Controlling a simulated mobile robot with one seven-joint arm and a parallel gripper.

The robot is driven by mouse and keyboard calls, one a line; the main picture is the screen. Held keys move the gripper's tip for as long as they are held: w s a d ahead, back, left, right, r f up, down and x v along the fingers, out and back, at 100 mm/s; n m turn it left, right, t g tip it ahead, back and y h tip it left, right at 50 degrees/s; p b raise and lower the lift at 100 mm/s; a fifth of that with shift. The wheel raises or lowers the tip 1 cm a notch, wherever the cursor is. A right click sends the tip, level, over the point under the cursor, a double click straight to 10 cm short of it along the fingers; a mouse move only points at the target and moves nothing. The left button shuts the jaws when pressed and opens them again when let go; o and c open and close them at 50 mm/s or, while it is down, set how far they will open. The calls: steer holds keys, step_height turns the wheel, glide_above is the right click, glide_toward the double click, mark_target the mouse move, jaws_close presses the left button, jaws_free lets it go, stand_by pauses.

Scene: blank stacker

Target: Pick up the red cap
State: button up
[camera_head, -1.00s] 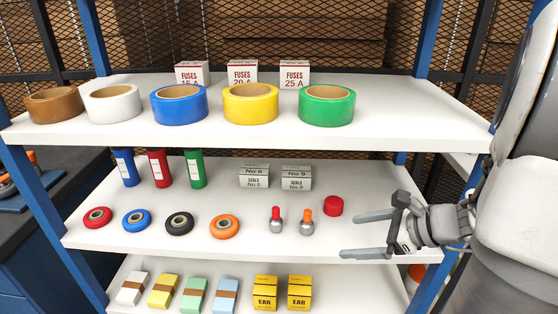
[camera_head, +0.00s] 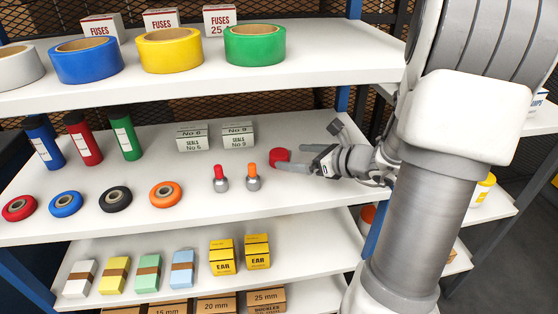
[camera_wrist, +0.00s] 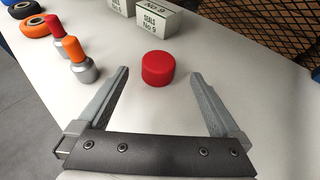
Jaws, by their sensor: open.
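The red cap (camera_head: 280,155) is a small round red cylinder standing on the middle shelf (camera_head: 150,200), right of the two small bottles. In the wrist view the red cap (camera_wrist: 158,68) stands just beyond the fingertips, roughly midway between their lines. My gripper (camera_wrist: 160,80) is open and empty, its two fingers pointing at the cap from low over the shelf. In the head view my gripper (camera_head: 300,158) is at the right end of the middle shelf, one finger partly overlapping the cap in the picture.
A bottle with an orange top (camera_wrist: 80,60) and one with a red top (camera_head: 220,178) stand left of the cap. Seals boxes (camera_head: 238,135) stand behind. The upper shelf (camera_head: 330,52) with tape rolls lies above. Bare shelf surrounds the cap.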

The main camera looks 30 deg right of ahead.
mark_target(287, 157)
steer(key=b+x, duration=0.1)
steer(key=x, duration=0.2)
steer(key=b+x, duration=0.1)
steer(key=x, duration=0.1)
steer(key=shift+w+a+f, duration=0.2)
steer(key=shift+f, duration=0.2)
steer(key=c, duration=1.4)
steer(key=shift+r, duration=0.15)
